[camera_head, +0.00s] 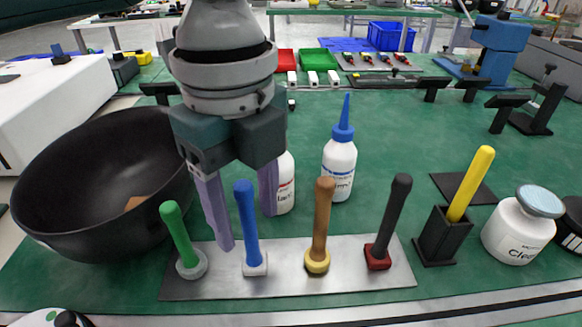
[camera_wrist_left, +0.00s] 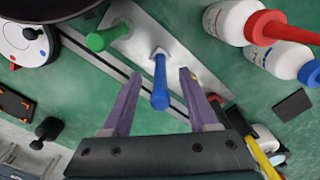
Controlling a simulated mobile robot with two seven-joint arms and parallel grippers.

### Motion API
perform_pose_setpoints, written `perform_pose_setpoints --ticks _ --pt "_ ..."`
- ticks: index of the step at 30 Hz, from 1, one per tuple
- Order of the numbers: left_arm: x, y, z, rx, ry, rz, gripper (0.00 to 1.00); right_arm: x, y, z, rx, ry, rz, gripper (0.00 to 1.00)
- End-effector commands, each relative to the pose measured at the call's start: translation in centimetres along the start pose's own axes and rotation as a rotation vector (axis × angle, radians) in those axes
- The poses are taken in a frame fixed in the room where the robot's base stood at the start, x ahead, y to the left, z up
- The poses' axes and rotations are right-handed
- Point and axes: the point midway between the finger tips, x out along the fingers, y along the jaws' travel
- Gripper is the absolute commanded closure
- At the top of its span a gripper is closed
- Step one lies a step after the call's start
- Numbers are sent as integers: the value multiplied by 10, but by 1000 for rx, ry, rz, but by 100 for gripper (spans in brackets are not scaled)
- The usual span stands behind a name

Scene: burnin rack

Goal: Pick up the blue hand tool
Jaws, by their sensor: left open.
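The blue hand tool (camera_head: 247,225) stands upright on a metal plate (camera_head: 345,250), between a green-handled tool (camera_head: 180,235) and a brown-handled tool (camera_head: 321,225). My left gripper (camera_head: 246,228) is open above the plate, with its purple fingers on either side of the blue handle. In the left wrist view the blue tool (camera_wrist_left: 160,82) shows between the open fingers, apart from both. The green tool (camera_wrist_left: 108,38) lies outside them. My right gripper is not in view.
A black bowl (camera_head: 70,190) stands left of the plate. A dark-handled tool (camera_head: 389,220) stands at its right end. Two bottles stand behind, one with a blue cap (camera_head: 340,160). A black holder (camera_head: 441,238) with a yellow-handled tool and a white jar (camera_head: 515,230) stand at right.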

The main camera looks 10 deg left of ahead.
Motion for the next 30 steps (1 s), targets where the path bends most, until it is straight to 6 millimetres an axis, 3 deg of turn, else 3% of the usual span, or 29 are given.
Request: perform_pose_setpoints --ticks 4,20,30 --pt "0 0 0 1 0 0 41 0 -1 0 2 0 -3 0" --pt "-1 0 0 1 0 0 100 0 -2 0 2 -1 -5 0" --pt "-1 0 0 1 0 0 100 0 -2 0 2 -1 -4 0"
